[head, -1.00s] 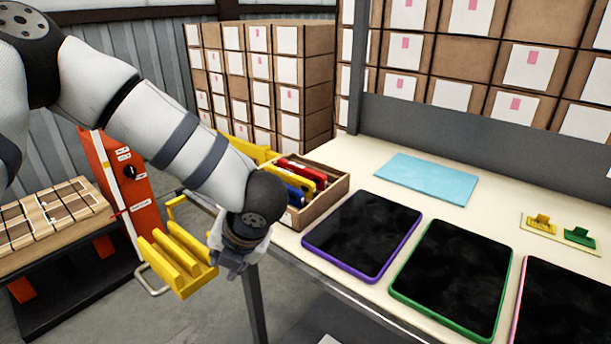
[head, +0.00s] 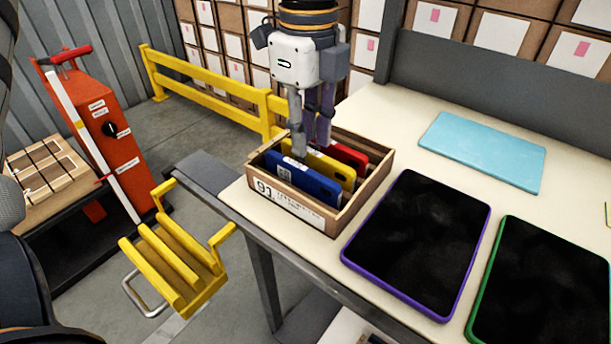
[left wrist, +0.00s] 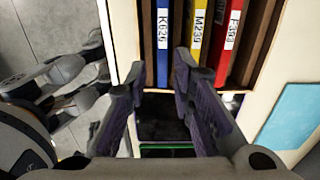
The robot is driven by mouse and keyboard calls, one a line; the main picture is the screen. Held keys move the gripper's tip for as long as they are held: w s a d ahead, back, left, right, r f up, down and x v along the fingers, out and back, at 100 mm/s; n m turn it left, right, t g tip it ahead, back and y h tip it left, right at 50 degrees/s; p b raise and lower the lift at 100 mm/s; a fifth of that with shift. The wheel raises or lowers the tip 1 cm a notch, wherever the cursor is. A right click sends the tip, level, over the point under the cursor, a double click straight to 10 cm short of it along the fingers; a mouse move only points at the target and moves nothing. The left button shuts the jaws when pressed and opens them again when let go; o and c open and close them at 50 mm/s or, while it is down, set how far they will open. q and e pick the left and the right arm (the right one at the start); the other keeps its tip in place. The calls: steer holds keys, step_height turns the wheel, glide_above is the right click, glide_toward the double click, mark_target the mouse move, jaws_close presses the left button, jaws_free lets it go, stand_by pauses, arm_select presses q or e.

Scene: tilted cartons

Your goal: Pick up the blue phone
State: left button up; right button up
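The blue phone (head: 302,183) stands on edge in a brown carton (head: 347,212), nearest the carton's labelled front wall. A yellow phone (head: 335,170) and a red phone (head: 347,155) stand behind it. In the left wrist view the blue phone (left wrist: 162,40) shows a white label on its edge. My left gripper (head: 311,146) points down over the carton, and its fingertips overlap the phones in the head view. In the left wrist view its two fingers (left wrist: 156,90) are apart with nothing between them. I cannot tell how high the tips are. My right gripper is not in view.
Tablets with purple (head: 418,240) and green (head: 545,290) frames lie right of the carton, with a light blue sheet (head: 483,150) behind them. A yellow rack (head: 175,255) hangs by the table's left edge. Stacked boxes (head: 490,30) stand behind the grey back panel.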

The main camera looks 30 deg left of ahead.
mark_target(304, 168)
arm_select(q)
steer(key=f, duration=0.2)
steer(key=f+b, duration=0.1)
steer(key=f, duration=0.2)
steer(key=a+f, duration=0.1)
steer(key=f, duration=0.2)
steer(key=shift+w, duration=0.15)
steer(key=shift+r, duration=0.1)
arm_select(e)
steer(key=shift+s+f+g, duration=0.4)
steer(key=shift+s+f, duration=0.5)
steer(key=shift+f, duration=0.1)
arm_select(q)
jaws_close()
